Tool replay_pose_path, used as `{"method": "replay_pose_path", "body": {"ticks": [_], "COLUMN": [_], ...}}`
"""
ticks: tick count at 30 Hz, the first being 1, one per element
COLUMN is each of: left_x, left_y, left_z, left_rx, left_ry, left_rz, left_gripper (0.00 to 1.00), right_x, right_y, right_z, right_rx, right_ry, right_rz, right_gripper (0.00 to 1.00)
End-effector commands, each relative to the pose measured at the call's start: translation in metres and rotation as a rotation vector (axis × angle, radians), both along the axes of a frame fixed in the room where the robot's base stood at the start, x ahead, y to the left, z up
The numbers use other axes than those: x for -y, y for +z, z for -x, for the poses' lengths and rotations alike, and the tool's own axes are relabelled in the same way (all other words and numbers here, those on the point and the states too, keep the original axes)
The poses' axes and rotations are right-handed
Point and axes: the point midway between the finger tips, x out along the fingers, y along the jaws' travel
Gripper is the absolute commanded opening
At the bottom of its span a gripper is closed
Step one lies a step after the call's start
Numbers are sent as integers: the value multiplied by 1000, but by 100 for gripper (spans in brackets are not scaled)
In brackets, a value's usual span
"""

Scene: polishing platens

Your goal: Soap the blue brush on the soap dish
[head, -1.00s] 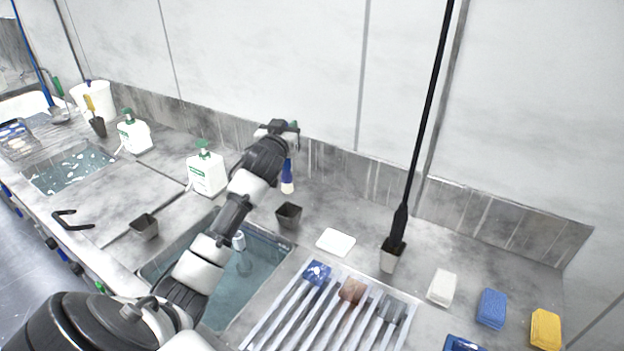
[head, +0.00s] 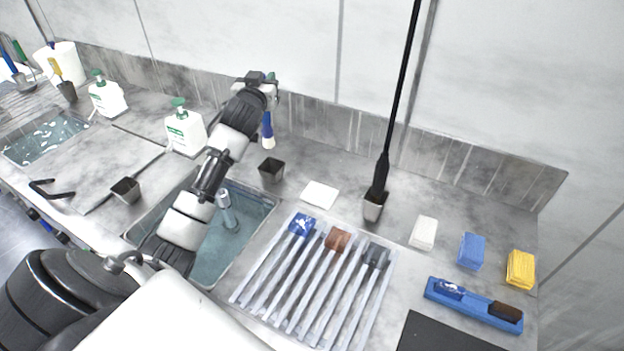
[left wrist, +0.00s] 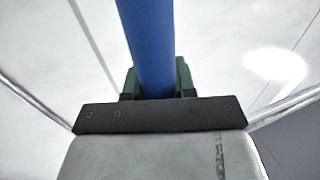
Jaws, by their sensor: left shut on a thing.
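My left gripper (head: 268,84) is shut on the blue brush (head: 268,128), held upright with its pale bristle end down. The brush is in the air in front of the back wall. In the left wrist view the blue brush handle (left wrist: 151,45) runs up from between the green finger pads. A flat white slab, which looks like the soap dish (head: 319,194), lies on the counter to the right of and below the brush, apart from it. My right gripper is not in view.
A small dark cup (head: 271,170) stands between the brush and the white slab. A holder with a tall black rod (head: 374,206) stands right of the slab. A water-filled sink (head: 255,208) and a clear rack with brushes (head: 262,280) are in front.

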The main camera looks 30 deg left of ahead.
Motion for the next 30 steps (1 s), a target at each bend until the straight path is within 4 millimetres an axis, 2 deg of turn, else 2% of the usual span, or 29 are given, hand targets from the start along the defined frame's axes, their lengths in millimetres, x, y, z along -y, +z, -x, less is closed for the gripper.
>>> {"method": "replay_pose_path", "body": {"ticks": [17, 20, 27, 30], "left_x": [3, 15, 71, 89], "left_y": [-1, -6, -26, -32], "left_z": [0, 0, 6, 11], "left_rx": [5, 26, 131, 169], "left_ry": [-2, -9, -20, -14], "left_rz": [6, 35, 177, 228], "left_gripper": [2, 2, 2, 2], "right_x": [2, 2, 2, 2], "right_y": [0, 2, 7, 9], "right_z": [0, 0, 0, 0], "right_rx": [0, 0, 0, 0], "right_ry": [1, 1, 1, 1], "right_rz": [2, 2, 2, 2], "right_gripper": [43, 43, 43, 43]}}
